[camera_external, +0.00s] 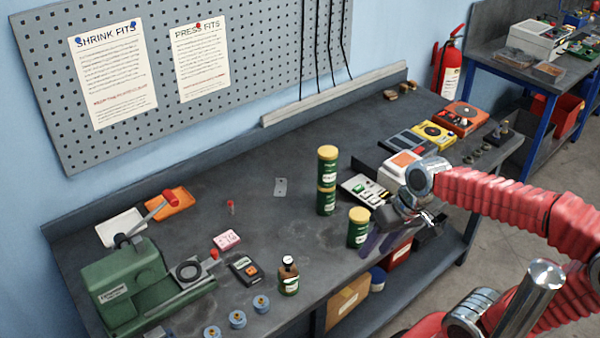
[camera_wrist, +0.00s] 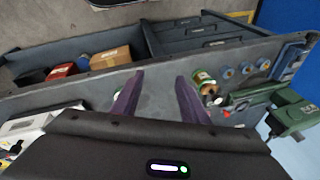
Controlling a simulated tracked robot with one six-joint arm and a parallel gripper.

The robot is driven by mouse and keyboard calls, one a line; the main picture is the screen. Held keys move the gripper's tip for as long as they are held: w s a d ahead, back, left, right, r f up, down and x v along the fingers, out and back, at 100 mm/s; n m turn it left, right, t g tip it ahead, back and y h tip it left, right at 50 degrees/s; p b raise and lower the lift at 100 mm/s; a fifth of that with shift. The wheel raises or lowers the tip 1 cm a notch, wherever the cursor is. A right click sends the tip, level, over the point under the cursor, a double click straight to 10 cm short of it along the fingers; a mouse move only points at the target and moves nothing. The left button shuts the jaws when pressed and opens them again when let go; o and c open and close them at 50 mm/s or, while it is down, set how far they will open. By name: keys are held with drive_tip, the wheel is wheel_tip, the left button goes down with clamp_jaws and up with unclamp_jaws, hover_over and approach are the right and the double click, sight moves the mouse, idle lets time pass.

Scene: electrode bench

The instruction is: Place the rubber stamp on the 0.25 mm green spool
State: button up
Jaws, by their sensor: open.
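My gripper (camera_external: 374,245) has purple fingers, open and empty, beside the lone green cylinder (camera_external: 358,227) near the bench's front edge. The fingers (camera_wrist: 160,78) also show in the wrist view, apart, with bare bench between them. Two more green cylinders with yellowish tops stand stacked (camera_external: 327,180) behind the lone one. Their labels are too small to read, so I cannot tell which thing is the 0.25 mm green spool. I cannot identify the rubber stamp surely; a small red-topped upright piece (camera_external: 231,208) stands on the open bench at left.
A green-labelled bottle (camera_external: 288,277) and several blue spools (camera_external: 237,319) stand near the front edge. A green machine (camera_external: 123,284) fills the left end. A pink block (camera_external: 227,240) and dark meter (camera_external: 244,269) lie nearby. The bench middle is mostly clear.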

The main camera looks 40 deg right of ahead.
drive_tip(key=d+r+n+t+h, duration=0.1)
drive_tip(key=s+d+r+n+t+h, duration=0.1)
drive_tip(key=d+n, duration=0.1)
drive_tip(key=shift+r, duration=0.2)
idle(1.3)
